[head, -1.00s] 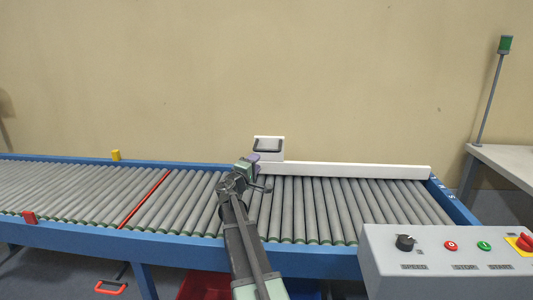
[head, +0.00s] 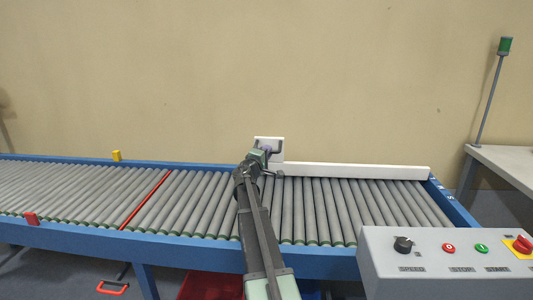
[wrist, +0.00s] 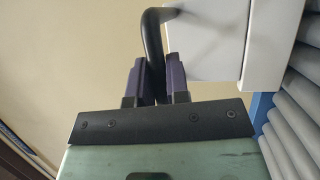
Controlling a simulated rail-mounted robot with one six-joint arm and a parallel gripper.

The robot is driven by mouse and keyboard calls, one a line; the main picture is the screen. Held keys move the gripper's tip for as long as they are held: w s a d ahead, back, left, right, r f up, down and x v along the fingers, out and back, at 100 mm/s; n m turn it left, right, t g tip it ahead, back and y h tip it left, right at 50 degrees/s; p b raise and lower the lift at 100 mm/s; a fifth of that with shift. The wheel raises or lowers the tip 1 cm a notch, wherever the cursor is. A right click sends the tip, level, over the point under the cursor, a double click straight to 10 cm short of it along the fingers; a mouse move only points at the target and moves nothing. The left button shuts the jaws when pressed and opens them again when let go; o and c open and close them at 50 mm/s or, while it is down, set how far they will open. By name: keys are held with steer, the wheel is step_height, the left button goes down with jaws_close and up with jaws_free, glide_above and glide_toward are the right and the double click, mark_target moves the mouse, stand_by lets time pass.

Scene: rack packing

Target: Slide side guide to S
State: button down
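The side guide (head: 355,170) is a long white bar along the far edge of the roller conveyor, with a raised white plate (head: 276,144) at its left end. The plate carries a dark bent handle. In the wrist view the black handle (wrist: 151,38) bends away from the white plate (wrist: 208,42) and runs down between my two purple fingers. My gripper (wrist: 154,75) has its fingers close on both sides of the handle, with almost no gap. In the head view my gripper (head: 262,153) is at the handle and covers part of it. The S mark cannot be made out clearly.
The grey rollers (head: 320,210) are bare. A blue frame rail (head: 456,203) with small white marks closes the right end. A control box (head: 440,262) stands at front right. A yellow block (head: 117,155) and a red block (head: 30,218) sit on the side rails.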

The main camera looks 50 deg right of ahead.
steer(key=s+a, duration=1)
steer(key=a, duration=0.2)
steer(key=shift+s+a, duration=0.2)
steer(key=shift+a, duration=0.15)
steer(key=shift+f, duration=0.1)
steer(key=c, duration=1.1)
jaws_free()
steer(key=shift+a, duration=0.1)
steer(key=b+v, duration=0.2)
steer(key=v, duration=0.8)
steer(key=shift+a, duration=0.35)
